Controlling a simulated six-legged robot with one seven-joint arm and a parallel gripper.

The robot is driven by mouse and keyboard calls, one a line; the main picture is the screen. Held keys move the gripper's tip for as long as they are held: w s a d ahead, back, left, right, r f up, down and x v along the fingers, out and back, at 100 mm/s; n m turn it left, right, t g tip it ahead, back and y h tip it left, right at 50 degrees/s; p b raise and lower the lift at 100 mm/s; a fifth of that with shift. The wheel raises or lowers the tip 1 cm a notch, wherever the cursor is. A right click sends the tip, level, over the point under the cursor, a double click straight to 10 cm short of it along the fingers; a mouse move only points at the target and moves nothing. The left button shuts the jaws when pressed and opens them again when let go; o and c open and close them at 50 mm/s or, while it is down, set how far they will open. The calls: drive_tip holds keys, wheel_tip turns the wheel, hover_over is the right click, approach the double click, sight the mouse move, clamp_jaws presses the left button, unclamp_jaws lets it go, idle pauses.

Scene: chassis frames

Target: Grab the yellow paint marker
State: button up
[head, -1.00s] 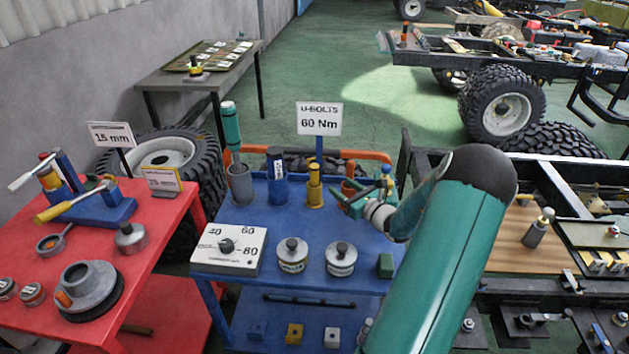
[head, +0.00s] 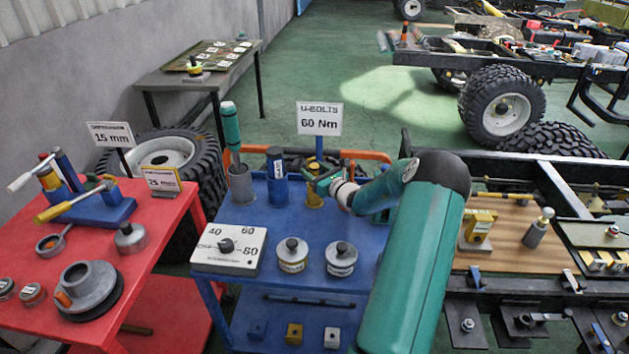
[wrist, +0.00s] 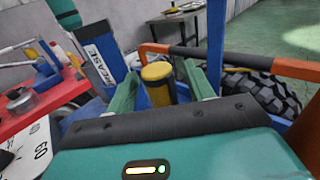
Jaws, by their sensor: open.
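The yellow paint marker (head: 314,198) stands upright at the back of the blue cart, partly hidden by my gripper in the head view. In the wrist view the marker (wrist: 158,93) shows a yellow top, a dark band and a yellow body. My gripper (head: 322,180) is open at the marker's upper part. In the wrist view its green fingers (wrist: 159,88) stand on either side of the marker, with a gap visible at least on the right. I cannot tell whether the left finger touches it.
A blue labelled tube (head: 277,180) and a grey cup with a green-handled tool (head: 232,128) stand left of the marker. The 60 Nm sign (head: 319,118) rises behind it, near an orange bar (head: 365,155). A dial box (head: 228,249) and two tins sit in front.

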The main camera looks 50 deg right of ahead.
drive_tip(key=c, duration=1.1)
